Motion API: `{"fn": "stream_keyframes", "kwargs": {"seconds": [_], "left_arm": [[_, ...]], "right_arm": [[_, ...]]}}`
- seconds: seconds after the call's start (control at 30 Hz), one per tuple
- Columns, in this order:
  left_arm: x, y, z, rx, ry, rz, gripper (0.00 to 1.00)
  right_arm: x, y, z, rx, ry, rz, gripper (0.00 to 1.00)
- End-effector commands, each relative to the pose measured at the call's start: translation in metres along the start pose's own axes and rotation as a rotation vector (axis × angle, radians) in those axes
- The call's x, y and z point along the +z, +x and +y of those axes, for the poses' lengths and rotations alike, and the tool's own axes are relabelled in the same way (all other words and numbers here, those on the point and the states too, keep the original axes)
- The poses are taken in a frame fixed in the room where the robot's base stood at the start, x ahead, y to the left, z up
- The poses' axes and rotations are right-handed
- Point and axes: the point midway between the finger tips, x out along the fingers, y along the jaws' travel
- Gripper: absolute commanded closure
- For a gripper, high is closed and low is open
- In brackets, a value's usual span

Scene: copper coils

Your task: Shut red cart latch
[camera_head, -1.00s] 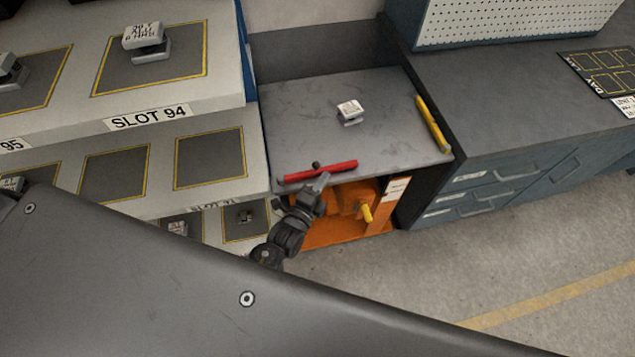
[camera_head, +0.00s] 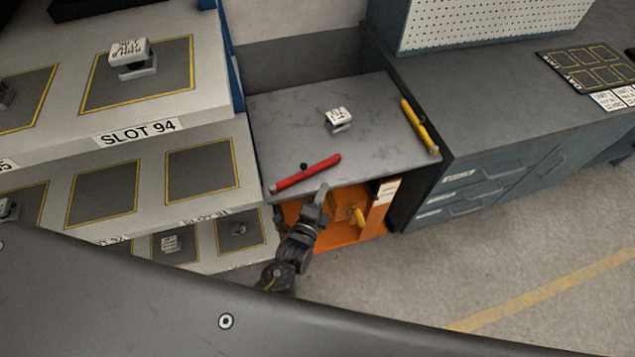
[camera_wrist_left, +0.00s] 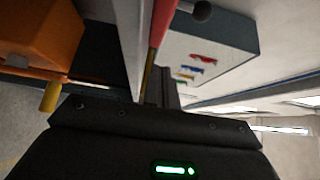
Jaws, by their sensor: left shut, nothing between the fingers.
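The red latch bar (camera_head: 305,174) with a small dark knob lies along the front edge of the grey cart top (camera_head: 285,125) in the head view. It also shows in the left wrist view as a red bar (camera_wrist_left: 161,22) with a dark ball knob. My left gripper (camera_head: 322,190) is shut and empty. It is just in front of the cart's front edge, near the right half of the red bar; I cannot tell whether it touches. My right gripper is not in view.
A yellow bar (camera_head: 419,127) lies at the cart top's right edge. A small labelled block (camera_head: 338,119) sits on the top. An orange unit (camera_head: 350,233) with a yellow handle is below. Slotted shelves (camera_head: 150,110) stand left, a drawer bench (camera_head: 490,110) right.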

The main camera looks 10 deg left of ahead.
Motion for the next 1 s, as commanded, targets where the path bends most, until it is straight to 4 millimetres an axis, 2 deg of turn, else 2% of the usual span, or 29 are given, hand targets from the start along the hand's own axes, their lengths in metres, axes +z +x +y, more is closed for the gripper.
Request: {"fn": "stream_keyframes", "kwargs": {"seconds": [0.03,0.1,0.4,0.6,0.93,1.0], "left_arm": [[0.002,-0.016,0.006,0.005,0.003,-0.002,1.00],[-0.001,-0.031,0.006,0.005,0.003,0.000,1.00],[-0.011,-0.080,0.004,0.003,0.003,0.009,1.00],[-0.012,-0.092,0.002,0.002,0.002,0.007,1.00],[-0.011,-0.093,0.002,0.002,0.003,0.005,1.00],[-0.011,-0.092,0.006,-0.001,0.004,0.006,1.00]], "right_arm": [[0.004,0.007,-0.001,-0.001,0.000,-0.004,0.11],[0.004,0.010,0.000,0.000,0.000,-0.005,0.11],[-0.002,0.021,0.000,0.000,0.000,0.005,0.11],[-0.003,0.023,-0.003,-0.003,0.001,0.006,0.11],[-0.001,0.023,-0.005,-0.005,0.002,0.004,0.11],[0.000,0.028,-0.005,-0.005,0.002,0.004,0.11]]}}
